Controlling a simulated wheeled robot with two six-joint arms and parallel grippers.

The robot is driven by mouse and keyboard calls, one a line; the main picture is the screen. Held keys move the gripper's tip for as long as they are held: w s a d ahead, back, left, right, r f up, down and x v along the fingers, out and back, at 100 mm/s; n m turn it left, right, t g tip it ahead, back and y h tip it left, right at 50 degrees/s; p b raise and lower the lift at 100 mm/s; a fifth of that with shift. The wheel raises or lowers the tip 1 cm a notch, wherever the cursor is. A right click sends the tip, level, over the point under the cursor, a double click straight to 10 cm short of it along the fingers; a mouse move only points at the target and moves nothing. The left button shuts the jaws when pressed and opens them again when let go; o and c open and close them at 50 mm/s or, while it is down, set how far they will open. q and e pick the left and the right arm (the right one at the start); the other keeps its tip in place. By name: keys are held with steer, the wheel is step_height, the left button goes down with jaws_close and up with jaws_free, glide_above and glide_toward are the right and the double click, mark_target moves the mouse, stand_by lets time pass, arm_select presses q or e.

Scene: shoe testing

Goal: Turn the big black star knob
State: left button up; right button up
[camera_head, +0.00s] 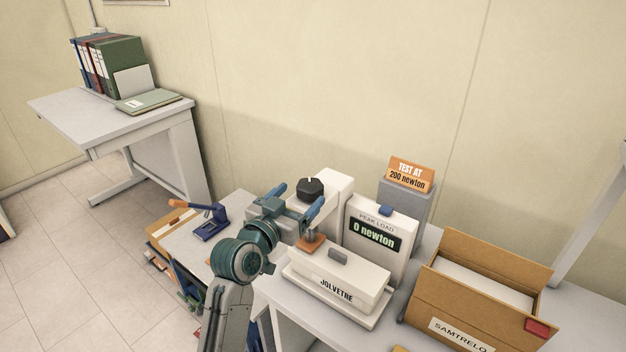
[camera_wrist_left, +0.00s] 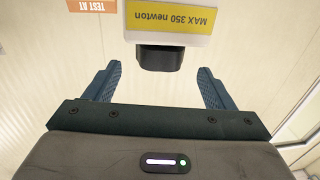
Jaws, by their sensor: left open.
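The big black star knob (camera_head: 310,187) sits on top of the white test machine (camera_head: 336,188). In the left wrist view the dark knob (camera_wrist_left: 160,58) shows below a yellow "MAX 350 newton" label (camera_wrist_left: 172,18) on the white machine. My left gripper (camera_head: 300,194) is open and empty, with its blue fingers close to the knob on its near side. In the left wrist view the knob lies centred between the two fingertips, with a gap on each side; I cannot tell whether the tips reach past its face. My right gripper is not in view.
A "0 newton" display (camera_head: 374,236) stands right of the machine, with an orange "TEST AT 200 newton" sign (camera_head: 410,174) behind. A white "JOLVETRE" block (camera_head: 335,282) is in front. A cardboard box (camera_head: 478,295) is at right, a blue tool (camera_head: 207,226) at left.

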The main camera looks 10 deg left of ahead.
mark_target(317, 180)
arm_select(q)
steer(key=p+x, duration=0.1)
steer(key=x, duration=0.6)
steer(key=shift+p, duration=0.3)
steer(key=shift+f, duration=0.1)
steer(key=c, duration=1)
